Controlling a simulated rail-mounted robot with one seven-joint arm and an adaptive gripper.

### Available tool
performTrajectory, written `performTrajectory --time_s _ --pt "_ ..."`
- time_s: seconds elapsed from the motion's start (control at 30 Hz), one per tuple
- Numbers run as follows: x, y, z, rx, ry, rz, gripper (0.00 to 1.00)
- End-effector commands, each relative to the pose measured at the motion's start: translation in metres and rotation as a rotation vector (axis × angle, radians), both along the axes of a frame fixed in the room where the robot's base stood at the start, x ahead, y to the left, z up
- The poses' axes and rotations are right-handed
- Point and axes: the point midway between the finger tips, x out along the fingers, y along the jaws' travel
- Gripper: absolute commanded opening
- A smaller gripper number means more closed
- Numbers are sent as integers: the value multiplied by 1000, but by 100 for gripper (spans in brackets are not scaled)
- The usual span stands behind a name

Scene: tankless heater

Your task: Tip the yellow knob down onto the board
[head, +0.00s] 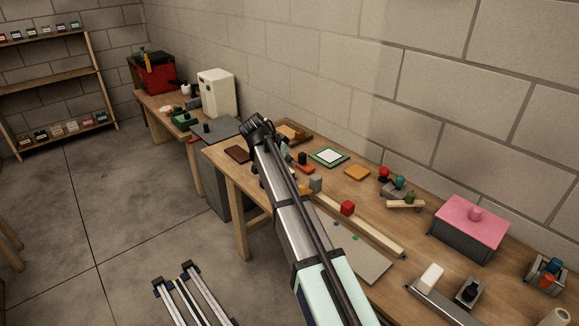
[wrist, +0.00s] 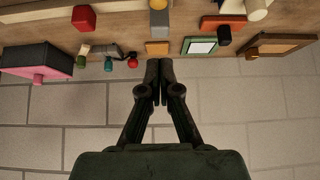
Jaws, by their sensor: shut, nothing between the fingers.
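A small yellow piece (head: 304,189), which looks like the yellow knob, shows just right of my arm in the head view, beside a grey block (head: 316,183). In the wrist view the yellow piece (wrist: 158,4) is cut off by the top edge, above the grey block (wrist: 158,24). I cannot tell its tilt. A flat pale board (head: 352,250) lies on the table; I cannot tell if it is the task's board. My gripper (wrist: 160,64) is shut and empty, its tips below the orange block (wrist: 157,47) in the picture. In the head view my arm hides the fingertips.
A red cube (head: 347,208) stands by a long wooden strip (head: 375,237). A green-framed white square (head: 329,157), red and teal knobs (head: 384,173) and a pink-topped box (head: 470,225) are on the table. The block wall (wrist: 60,125) runs along its back.

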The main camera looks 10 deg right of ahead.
Motion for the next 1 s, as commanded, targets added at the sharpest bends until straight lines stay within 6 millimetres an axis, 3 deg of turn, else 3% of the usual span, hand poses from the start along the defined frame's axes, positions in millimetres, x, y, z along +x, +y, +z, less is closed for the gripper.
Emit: performTrajectory --time_s 0.5,0.8,1.0 --pt "31 -47 -72 -1 3 -4 0" --pt "28 -42 -103 -2 1 -3 0" --pt "27 -42 -109 -2 -1 -3 0"
